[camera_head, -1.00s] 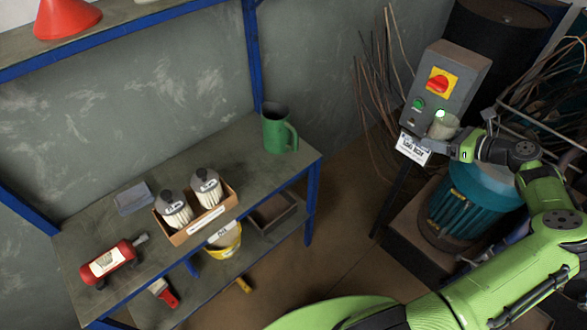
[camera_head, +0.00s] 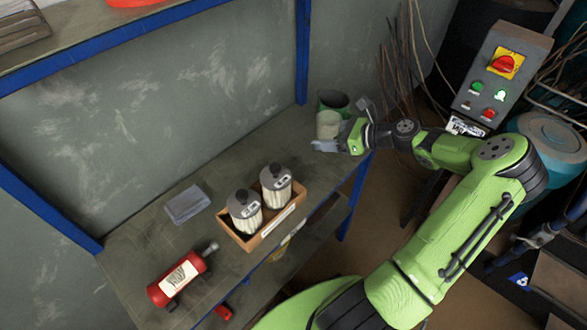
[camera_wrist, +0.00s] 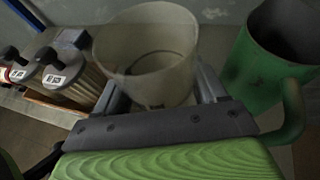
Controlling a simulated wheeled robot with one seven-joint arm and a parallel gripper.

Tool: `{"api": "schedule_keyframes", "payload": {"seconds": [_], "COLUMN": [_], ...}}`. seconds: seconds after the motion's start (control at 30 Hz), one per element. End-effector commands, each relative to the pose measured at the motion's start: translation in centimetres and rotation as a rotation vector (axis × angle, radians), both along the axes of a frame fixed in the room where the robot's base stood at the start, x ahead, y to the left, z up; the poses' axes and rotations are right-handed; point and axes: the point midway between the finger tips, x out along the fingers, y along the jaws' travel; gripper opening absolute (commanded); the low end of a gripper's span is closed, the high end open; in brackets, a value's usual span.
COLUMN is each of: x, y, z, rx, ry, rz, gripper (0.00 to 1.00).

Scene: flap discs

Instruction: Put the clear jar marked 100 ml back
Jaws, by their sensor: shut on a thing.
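A pale, see-through jar (camera_head: 328,124) is held in my gripper (camera_head: 334,147), at the far right end of the workbench (camera_head: 235,160). In the wrist view the jar (camera_wrist: 148,50) is upright, open at the top and looks empty, between the two fingers. No 100 ml mark can be read on it. A green mug (camera_head: 334,100) stands just behind the jar in the head view and partly hidden by it. In the wrist view the mug (camera_wrist: 262,75) is to the right of the jar, with a gap. I cannot tell whether the jar touches the bench.
An open box (camera_head: 285,222) holding two lidded, labelled canisters (camera_head: 246,210) stands near the bench's front edge. A grey flat case (camera_head: 187,204) and a red tool (camera_head: 180,278) lie further left. A blue post (camera_head: 302,50) rises behind. A control box (camera_head: 503,75) stands at right.

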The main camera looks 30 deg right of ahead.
Motion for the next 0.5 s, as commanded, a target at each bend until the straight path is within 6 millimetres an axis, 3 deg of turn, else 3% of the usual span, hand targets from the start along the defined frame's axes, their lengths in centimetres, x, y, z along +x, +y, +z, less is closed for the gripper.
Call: {"api": "schedule_keyframes", "payload": {"seconds": [0.17, 0.5], "x": [-0.2, -0.2], "y": [0.4, 0.4], "z": [-1.2, -7.9], "rx": [0.001, 0.002], "ry": [0.001, 0.001], "rz": [0.001, 0.002], "gripper": [0.37, 0.37]}}
